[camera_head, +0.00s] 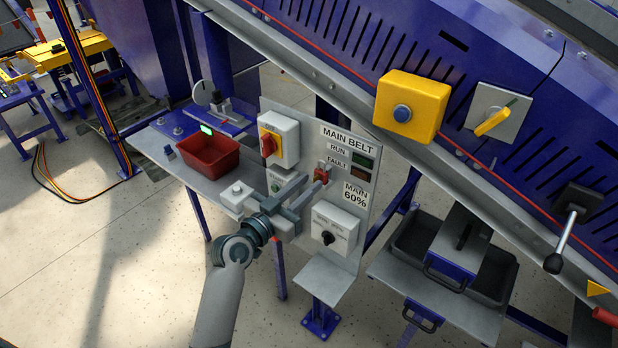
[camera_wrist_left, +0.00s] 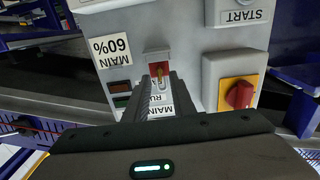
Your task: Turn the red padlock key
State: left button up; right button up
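The red padlock (camera_head: 321,173) hangs on the grey control panel, left of the RUN and FAULT lamps. In the left wrist view the padlock (camera_wrist_left: 159,68) shows just beyond my fingertips, with a small brass key (camera_wrist_left: 160,76) in front of it. My left gripper (camera_head: 311,184) is in front of the panel, its two grey fingers pointing at the padlock. In the wrist view the left gripper (camera_wrist_left: 162,82) has a gap between its fingers, and panel lettering shows through it. The key appears between or just beyond the tips; contact cannot be told. My right gripper is not in view.
A red-and-yellow switch (camera_head: 268,144) is on a box at the panel's upper left. A black selector knob (camera_head: 327,238) sits below the padlock. A red bin (camera_head: 208,155) stands on the shelf at left. A yellow box with a blue button (camera_head: 409,107) is at right.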

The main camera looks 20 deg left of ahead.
pick_arm(q)
jog(key=shift+w+d, duration=0.25)
jog(key=shift+w, duration=0.4)
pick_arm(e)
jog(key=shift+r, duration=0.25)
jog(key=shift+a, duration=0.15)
pick_arm(q)
grip_shut()
